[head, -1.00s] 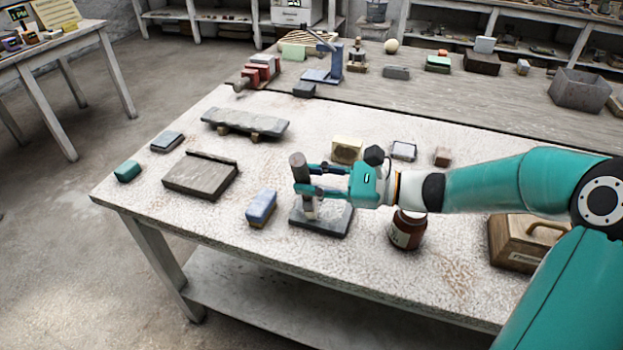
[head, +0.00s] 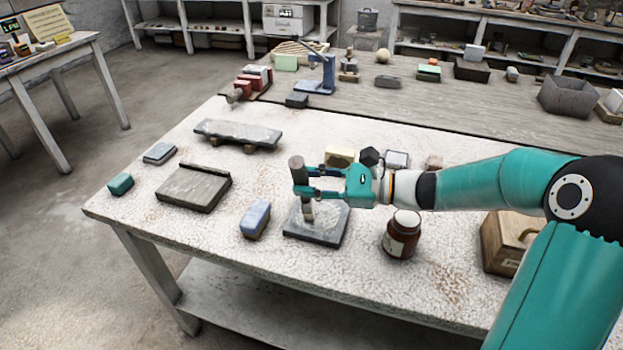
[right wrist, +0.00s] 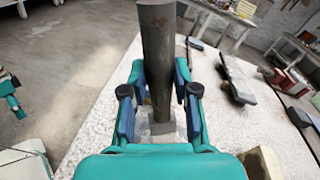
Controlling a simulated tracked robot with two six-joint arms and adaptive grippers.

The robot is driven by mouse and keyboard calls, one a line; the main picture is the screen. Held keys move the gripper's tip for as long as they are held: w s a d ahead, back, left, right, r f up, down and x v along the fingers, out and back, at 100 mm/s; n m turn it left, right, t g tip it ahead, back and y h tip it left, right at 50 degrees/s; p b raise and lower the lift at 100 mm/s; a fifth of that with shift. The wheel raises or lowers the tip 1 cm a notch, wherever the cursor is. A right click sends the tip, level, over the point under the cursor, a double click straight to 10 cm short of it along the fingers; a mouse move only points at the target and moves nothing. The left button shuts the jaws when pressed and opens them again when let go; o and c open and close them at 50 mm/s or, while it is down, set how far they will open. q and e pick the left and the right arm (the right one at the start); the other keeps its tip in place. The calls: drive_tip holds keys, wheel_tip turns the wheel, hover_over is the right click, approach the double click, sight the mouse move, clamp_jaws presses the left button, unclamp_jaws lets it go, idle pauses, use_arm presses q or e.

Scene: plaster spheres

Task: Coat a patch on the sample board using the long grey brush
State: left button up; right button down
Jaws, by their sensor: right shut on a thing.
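The long grey brush (head: 296,169) stands nearly upright in my right gripper (head: 312,180), which is shut around its thick round shaft. In the right wrist view the brush (right wrist: 157,50) rises between the two fingers of the gripper (right wrist: 158,95). Its lower end is over a dark grey square slab (head: 328,231), which looks like the sample board. I cannot tell whether the lower end touches it. The slab is partly hidden behind the brush and gripper.
A brown jar (head: 402,240) stands right of the slab, below my right arm. A blue-topped block (head: 256,217) is left of the slab. A brown board (head: 190,190) lies further left. A wooden box (head: 498,240) is at the right.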

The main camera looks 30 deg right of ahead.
drive_tip(key=shift+s+a+b, duration=0.5)
drive_tip(key=shift+s+a, duration=0.65)
drive_tip(key=shift+a, duration=0.2)
drive_tip(key=shift+w+d, duration=0.1)
drive_tip(key=shift+w+d+p, duration=0.55)
drive_tip(key=shift+w+d, duration=0.8)
drive_tip(key=shift+d, duration=0.3)
drive_tip(key=shift+s+a+r, duration=0.7)
drive_tip(key=shift+s+a, duration=0.05)
drive_tip(key=shift+a, duration=0.15)
drive_tip(key=shift+r+p, duration=1.1)
drive_tip(key=shift+r, duration=0.1)
